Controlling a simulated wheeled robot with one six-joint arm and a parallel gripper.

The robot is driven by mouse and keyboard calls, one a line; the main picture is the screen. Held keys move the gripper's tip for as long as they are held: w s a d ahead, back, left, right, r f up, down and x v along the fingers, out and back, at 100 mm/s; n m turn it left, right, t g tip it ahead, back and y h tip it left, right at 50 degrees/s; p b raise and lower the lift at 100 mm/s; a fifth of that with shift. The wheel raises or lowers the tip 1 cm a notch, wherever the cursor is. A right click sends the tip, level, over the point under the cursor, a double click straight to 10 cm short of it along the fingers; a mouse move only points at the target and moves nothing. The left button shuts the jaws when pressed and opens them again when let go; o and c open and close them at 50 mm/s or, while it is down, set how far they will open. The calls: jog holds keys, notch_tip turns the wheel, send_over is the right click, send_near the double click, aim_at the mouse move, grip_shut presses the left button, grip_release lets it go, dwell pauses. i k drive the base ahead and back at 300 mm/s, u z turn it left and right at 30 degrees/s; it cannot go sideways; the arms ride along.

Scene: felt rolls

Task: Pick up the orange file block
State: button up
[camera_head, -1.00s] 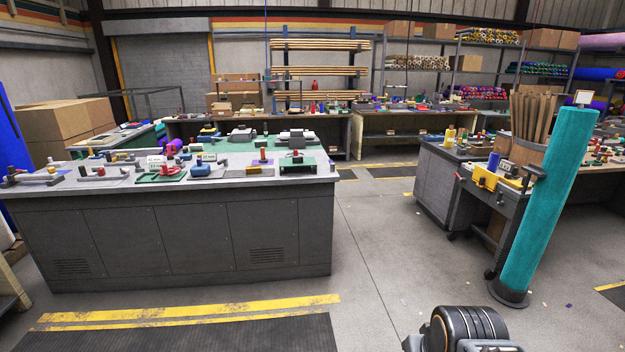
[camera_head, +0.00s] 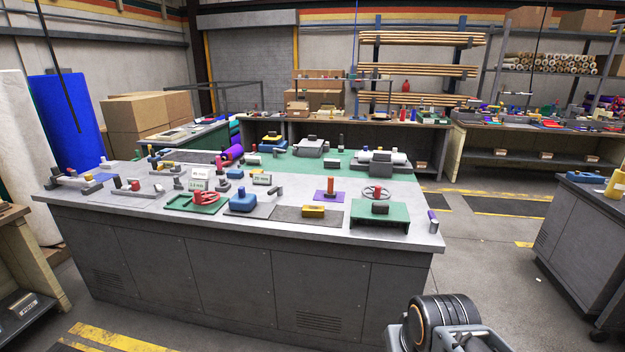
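A small orange-yellow block (camera_head: 313,211) lies on a dark mat (camera_head: 290,216) near the front edge of the grey workbench (camera_head: 436,238); it may be the orange file block, but it is too small to be sure. Part of my arm shows at the bottom right, well in front of and below the bench top. The gripper's fingers are not visible.
A blue block (camera_head: 242,201) on a grey pad sits left of the orange-yellow block, and a green stand (camera_head: 380,216) sits right of it. Open floor lies between this bench and the right-hand cabinet (camera_head: 575,235).

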aim_at(330, 193)
jog(key=u, duration=0.2)
jog(key=i, duration=1.95)
jog(key=u, duration=0.2)
